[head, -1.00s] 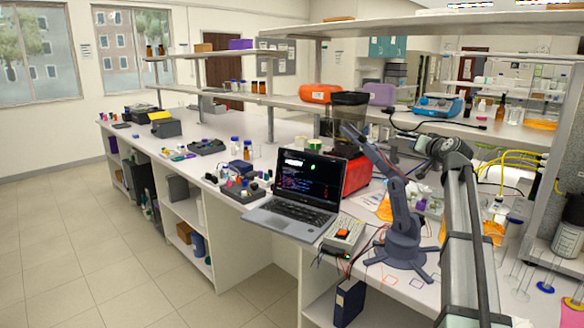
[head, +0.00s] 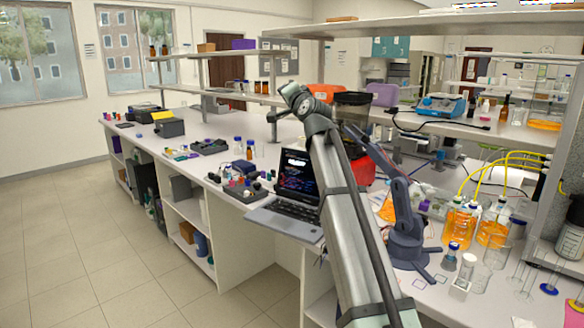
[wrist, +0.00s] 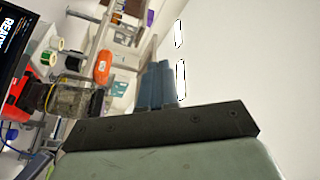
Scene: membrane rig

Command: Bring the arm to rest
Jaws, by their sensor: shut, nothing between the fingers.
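My gripper (wrist: 162,85) shows in the wrist view as blue-grey fingers side by side above a dark mounting bar. The fingers are shut with nothing between them, and they touch no object there. In the head view my arm rises from the bottom edge across the bench, its upper joint standing left of the orange case (head: 323,92). A small dark part hangs at the arm's far end, too small to read as fingers. My arm hides part of the laptop (head: 298,172) and the red box (head: 362,172).
A small blue-grey desktop robot arm (head: 403,215) stands right of my arm. Flasks of orange liquid (head: 458,222) with yellow tubing and several glass vessels stand further right. A shelf (head: 440,122) crosses behind. The floor at left (head: 100,240) is clear.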

